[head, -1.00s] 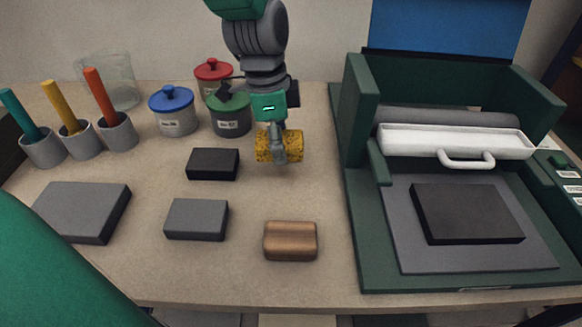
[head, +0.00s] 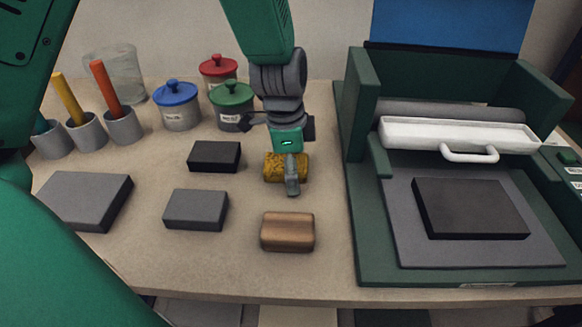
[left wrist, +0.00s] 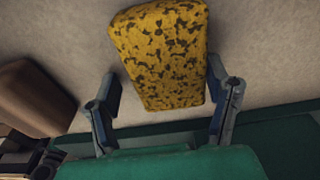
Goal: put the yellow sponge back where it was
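The yellow sponge (head: 272,167), speckled with dark spots, is behind the brown block and right of the black block. It also shows in the left wrist view (left wrist: 160,50). My left gripper (head: 289,175) reaches down from above over the sponge, one finger on the near side. In the left wrist view its two fingers (left wrist: 163,75) stand spread on either side of the sponge, with a gap at the left finger and little or none at the right. Whether the sponge rests fully on the table is hard to tell. My right gripper is not in view.
The brown block (head: 287,232), black block (head: 214,156), grey block (head: 196,210) and larger grey block (head: 85,200) lie around. Lidded jars (head: 178,108) and cups with coloured sticks (head: 86,133) stand behind. A green press (head: 365,240) with a black block stands right. Bare table surrounds the sponge.

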